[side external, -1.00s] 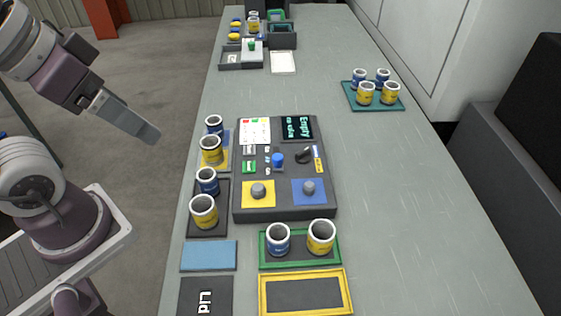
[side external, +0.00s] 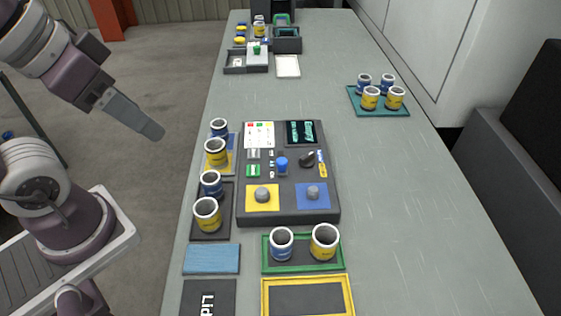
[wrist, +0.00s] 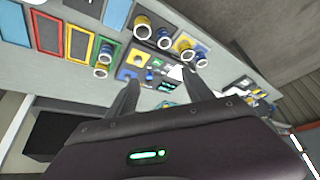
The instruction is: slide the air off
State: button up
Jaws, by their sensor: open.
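The dark control panel (side external: 290,213) lies flat on the grey bench. Its small controls include a white-and-grey piece (side external: 253,154), a green piece (side external: 253,171), a blue knob (side external: 281,163), a black lever-like knob (side external: 308,158) and a narrow yellow-and-blue strip (side external: 322,164). Their labels are too small to read, so I cannot tell which one is the air slide or how it is set. My gripper (side external: 151,130) is open and empty, above and left of the panel, apart from everything. In the wrist view the panel (wrist: 147,86) shows beyond the two spread fingers.
Blue and yellow cans (side external: 208,214) stand left of the panel, with two more on a green-edged tray (side external: 265,268) in front. A teal tray (side external: 352,103) of cans stands at the back right. The bench (side external: 420,220) right of the panel is clear.

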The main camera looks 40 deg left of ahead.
jog(key=shift+m+g, duration=0.8)
jog(key=w, duration=0.4)
jog(key=w+d, duration=0.1)
jog(key=w, duration=0.1)
jog(key=shift+w+r, duration=0.25)
jog(key=shift+c, duration=0.9)
jog(key=m+g, duration=0.4)
jog(key=m, duration=0.1)
send_over(282, 160)
jog(key=f, duration=1.2)
jog(key=shift+s+a+f, duration=0.1)
jog(key=shift+s+f, duration=0.15)
jog(key=shift+f, duration=0.15)
jog(key=f, duration=0.7)
jog(key=shift+w, duration=0.2)
jog(key=shift+f, duration=0.6)
grip_shut()
jog(key=shift+r, duration=0.1)
